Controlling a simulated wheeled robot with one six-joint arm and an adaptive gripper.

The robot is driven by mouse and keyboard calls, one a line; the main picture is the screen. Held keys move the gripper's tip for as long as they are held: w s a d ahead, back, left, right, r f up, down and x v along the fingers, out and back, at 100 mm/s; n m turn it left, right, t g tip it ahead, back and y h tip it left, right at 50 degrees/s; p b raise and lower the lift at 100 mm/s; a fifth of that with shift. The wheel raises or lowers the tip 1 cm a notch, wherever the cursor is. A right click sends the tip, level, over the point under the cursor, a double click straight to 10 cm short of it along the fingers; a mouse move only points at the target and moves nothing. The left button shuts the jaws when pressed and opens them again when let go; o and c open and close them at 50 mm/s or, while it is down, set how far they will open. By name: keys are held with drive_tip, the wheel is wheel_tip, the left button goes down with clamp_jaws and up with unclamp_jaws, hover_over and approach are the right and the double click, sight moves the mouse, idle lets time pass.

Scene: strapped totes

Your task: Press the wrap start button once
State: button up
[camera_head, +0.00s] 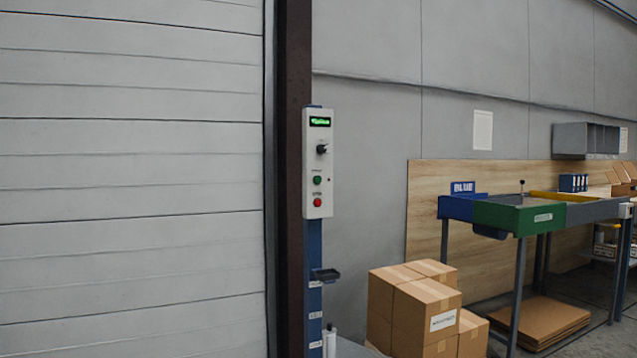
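A pale grey control panel (317,164) stands upright on a blue post (314,270), beside a dark door frame. It carries a lit green display (320,122) at the top and a black knob (321,149) below it. Under the knob are a green button (317,180) and a red button (317,202), with a small dark dot to the right of the green one. The labels by the buttons are too small to read, so I cannot confirm which is the wrap start button. My gripper is not in view.
A large white sectional door (130,180) fills the left. Stacked cardboard boxes (415,310) stand right of the post. Further right is a workbench (510,218) with blue and green parts.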

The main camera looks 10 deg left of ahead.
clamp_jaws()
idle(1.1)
